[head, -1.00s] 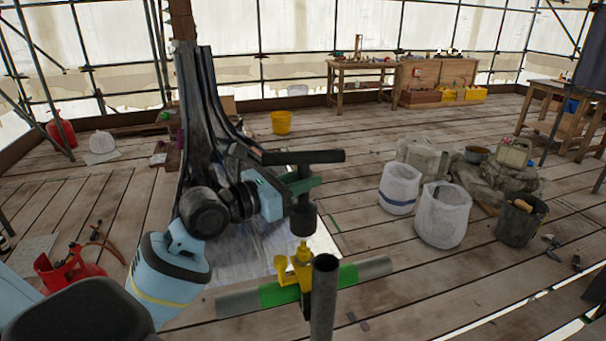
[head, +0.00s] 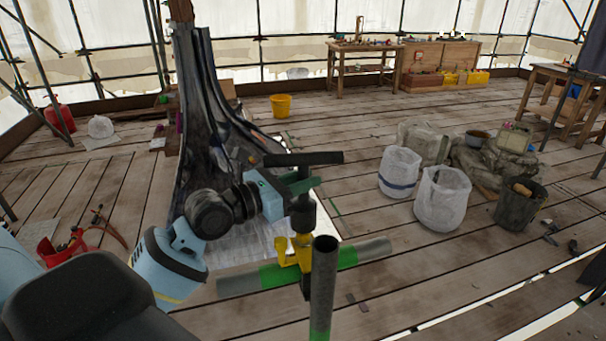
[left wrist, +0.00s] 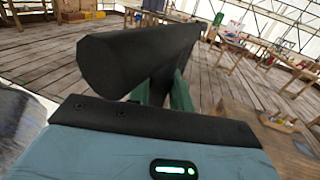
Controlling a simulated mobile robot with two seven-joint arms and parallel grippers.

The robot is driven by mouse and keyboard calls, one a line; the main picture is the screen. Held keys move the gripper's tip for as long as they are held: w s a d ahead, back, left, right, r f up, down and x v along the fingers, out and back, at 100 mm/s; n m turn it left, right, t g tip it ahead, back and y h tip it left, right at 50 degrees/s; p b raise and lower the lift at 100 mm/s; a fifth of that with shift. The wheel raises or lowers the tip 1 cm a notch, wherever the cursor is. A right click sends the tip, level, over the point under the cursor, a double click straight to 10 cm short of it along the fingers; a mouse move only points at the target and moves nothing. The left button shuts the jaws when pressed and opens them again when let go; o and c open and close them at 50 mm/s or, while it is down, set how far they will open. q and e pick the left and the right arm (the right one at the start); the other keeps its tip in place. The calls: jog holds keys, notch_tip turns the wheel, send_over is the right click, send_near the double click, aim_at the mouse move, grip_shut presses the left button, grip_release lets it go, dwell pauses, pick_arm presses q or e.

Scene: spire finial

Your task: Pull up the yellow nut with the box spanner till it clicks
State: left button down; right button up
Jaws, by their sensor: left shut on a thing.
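The box spanner (head: 303,218) is a black T-shaped tool, upright, with its crossbar on top and its round socket at the bottom. My left gripper (head: 302,184) has green fingers and is shut on the spanner's shank below the crossbar. The socket sits right over the top of the yellow coupler (head: 284,252); the yellow nut is largely hidden by it, and I cannot tell how far it is seated. In the left wrist view the spanner's crossbar (left wrist: 140,58) fills the middle, with the green fingers below it. My right gripper is not in view.
The coupler is at a grey tube (head: 372,252) with green bands, crossing behind an upright tube (head: 323,285) close to the spanner. White sacks (head: 442,198) and a dark bucket (head: 520,203) stand on the boards to the right. A red container (head: 60,248) is at the left.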

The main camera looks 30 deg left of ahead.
aim_at(298, 198)
pick_arm(q)
jog(key=shift+f, duration=2.05)
jog(key=shift+m+g+h, duration=0.3)
jog(key=shift+m+h, duration=0.1)
jog(key=shift+a+m+g+h, duration=0.1)
jog(key=shift+m+g+h, duration=0.2)
jog(key=shift+h, duration=0.3)
jog(key=shift+m+g+h, duration=0.3)
jog(key=shift+m+h, duration=0.1)
jog(key=shift+h, duration=0.1)
jog(key=shift+w+f+b, duration=0.1)
jog(key=shift+f+b, duration=0.05)
jog(key=shift+b, duration=0.25)
jog(key=shift+m+g+h+b, duration=0.3)
jog(key=shift+h, duration=0.1)
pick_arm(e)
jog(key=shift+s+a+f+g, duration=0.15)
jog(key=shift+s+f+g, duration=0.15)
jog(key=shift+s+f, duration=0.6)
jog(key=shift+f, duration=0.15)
